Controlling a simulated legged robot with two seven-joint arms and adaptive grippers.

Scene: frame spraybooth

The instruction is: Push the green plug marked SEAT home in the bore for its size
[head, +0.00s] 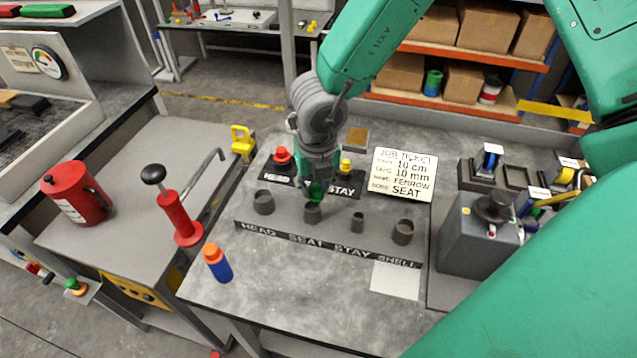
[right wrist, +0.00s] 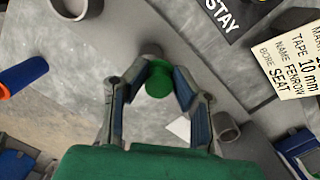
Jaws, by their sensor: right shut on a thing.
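My right gripper (head: 318,186) points down over the bore row and is shut on the green plug (head: 316,192). In the right wrist view the plug (right wrist: 158,80) sits between the two fingertips (right wrist: 160,78). The SEAT bore (head: 312,213) is a short dark grey cup just below the plug in the head view. A grey cup rim (right wrist: 151,50) shows partly behind the plug in the right wrist view. I cannot tell the exact gap between plug and bore. The plug's mark is not readable. My left gripper is not in view.
The HEAD bore (head: 264,202) stands left, the STAY bore (head: 357,222) and SHELL bore (head: 403,231) right. Behind are a red plug (head: 282,157), a yellow plug (head: 345,165) and the job ticket (head: 404,174). An orange-blue bottle (head: 218,263) stands at the front left.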

